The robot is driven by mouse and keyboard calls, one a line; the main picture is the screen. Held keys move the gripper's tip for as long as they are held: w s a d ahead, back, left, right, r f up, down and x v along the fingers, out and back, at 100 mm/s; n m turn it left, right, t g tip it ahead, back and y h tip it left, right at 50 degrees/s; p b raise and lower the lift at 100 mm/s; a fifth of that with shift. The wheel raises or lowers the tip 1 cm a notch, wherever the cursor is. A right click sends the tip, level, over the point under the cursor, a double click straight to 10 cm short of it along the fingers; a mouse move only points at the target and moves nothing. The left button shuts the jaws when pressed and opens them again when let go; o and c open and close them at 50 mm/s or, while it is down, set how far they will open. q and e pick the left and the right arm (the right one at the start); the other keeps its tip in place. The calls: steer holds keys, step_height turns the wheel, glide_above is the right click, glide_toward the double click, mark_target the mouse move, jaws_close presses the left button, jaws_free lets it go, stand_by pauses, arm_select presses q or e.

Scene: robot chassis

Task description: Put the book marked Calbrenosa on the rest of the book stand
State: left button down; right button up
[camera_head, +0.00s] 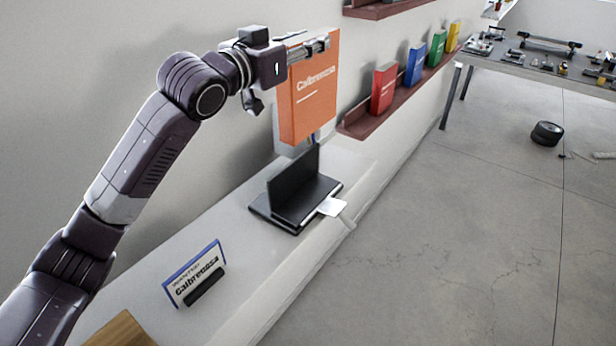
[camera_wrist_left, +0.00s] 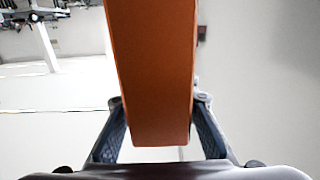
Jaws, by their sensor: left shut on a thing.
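The orange book marked Calbrenosa (camera_head: 309,98) hangs upright in the air in the head view. My left gripper (camera_head: 318,46) is shut on it near its top edge. In the left wrist view the orange book (camera_wrist_left: 155,70) sits between the two fingers of my left gripper (camera_wrist_left: 160,125). The black book stand (camera_head: 293,190) is on the white ledge below the book, with its upright panel raised and a flat base. The book is above the stand and apart from it. My right gripper is not in view.
A sign reading Calbrenosa (camera_head: 195,273) stands on the white ledge (camera_head: 240,250). A dark red shelf (camera_head: 400,100) holds red (camera_head: 383,88), blue (camera_head: 414,63), green (camera_head: 437,48) and yellow (camera_head: 453,35) books. A white card (camera_head: 332,206) lies by the stand. A workbench (camera_head: 540,62) stands at the back right.

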arm_select(q)
steer(key=p, duration=0.2)
glide_above(308, 133)
steer(key=w, duration=0.3)
step_height(308, 133, down, 6)
steer(key=shift+w+f, duration=0.1)
step_height(308, 133, down, 8)
steer(key=shift+w+f+p, duration=0.1)
steer(key=shift+f+p, duration=0.05)
steer(key=shift+p, duration=0.45)
steer(key=shift+f+p, duration=0.5)
steer(key=shift+f, duration=1.9)
steer(key=c, duration=1.9)
jaws_free()
steer(key=shift+f, duration=0.25)
steer(key=o, duration=0.4)
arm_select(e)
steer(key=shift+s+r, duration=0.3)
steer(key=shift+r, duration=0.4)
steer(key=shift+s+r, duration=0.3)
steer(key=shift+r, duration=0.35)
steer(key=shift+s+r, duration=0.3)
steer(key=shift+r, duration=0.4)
